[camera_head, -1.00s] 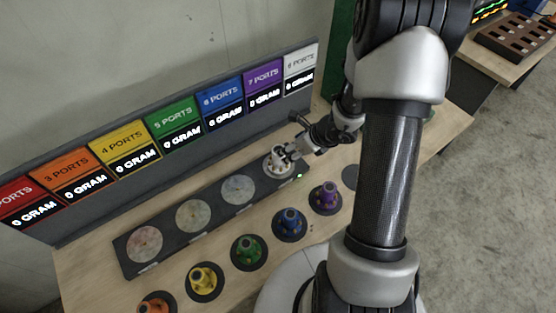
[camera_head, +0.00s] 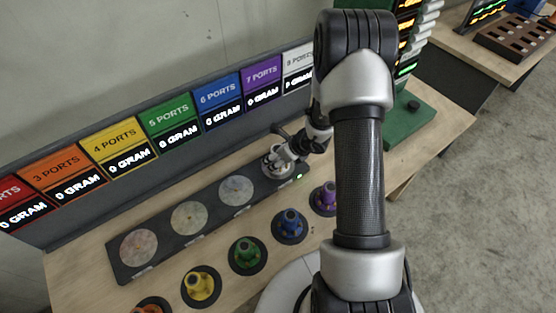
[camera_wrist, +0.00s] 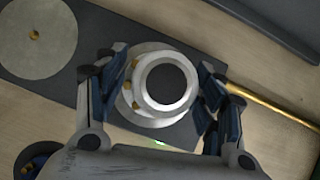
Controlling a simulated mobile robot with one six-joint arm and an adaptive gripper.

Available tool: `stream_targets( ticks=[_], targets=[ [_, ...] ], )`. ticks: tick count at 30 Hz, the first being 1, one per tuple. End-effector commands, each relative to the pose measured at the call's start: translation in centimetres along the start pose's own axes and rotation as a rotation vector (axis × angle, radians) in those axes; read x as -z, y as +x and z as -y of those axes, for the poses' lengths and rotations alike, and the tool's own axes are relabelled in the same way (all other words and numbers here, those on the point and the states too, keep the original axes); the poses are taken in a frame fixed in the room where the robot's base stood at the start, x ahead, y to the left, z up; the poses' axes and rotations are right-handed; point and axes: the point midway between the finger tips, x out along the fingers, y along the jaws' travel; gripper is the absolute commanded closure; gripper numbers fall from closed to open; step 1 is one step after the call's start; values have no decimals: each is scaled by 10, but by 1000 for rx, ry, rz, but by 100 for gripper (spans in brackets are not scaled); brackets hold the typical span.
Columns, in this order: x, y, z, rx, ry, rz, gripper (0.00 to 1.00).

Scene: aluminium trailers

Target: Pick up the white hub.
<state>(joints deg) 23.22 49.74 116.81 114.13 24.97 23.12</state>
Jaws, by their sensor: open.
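The white hub (camera_wrist: 184,100) is a round stepped piece with a dark top opening and small brass-coloured ports on its left side in the wrist view. It sits on the right end of the dark scale strip (camera_head: 216,206), where it also shows in the head view (camera_head: 271,163), partly hidden by my gripper. My gripper (camera_wrist: 162,72) is open, with one finger on each side of the hub's upper part. Gaps seem to show between fingers and hub; contact is hard to tell.
Three empty round plates, the nearest (camera_head: 237,190), lie along the strip. Purple (camera_head: 325,197), blue (camera_head: 290,225), green (camera_head: 247,254), yellow (camera_head: 201,285) and orange hubs stand in front. A sign wall (camera_head: 160,150) rises behind. A green stand (camera_head: 412,120) is at right.

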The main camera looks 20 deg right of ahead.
Motion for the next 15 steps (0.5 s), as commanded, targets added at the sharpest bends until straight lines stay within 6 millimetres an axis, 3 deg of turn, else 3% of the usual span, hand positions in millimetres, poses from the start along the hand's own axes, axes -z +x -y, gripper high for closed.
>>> stream_targets(
  ticks=[4,15],
  targets=[
    [0,-1,0,0,0,0,37],
    [0,-1,0,0,0,0,62]
  ],
)
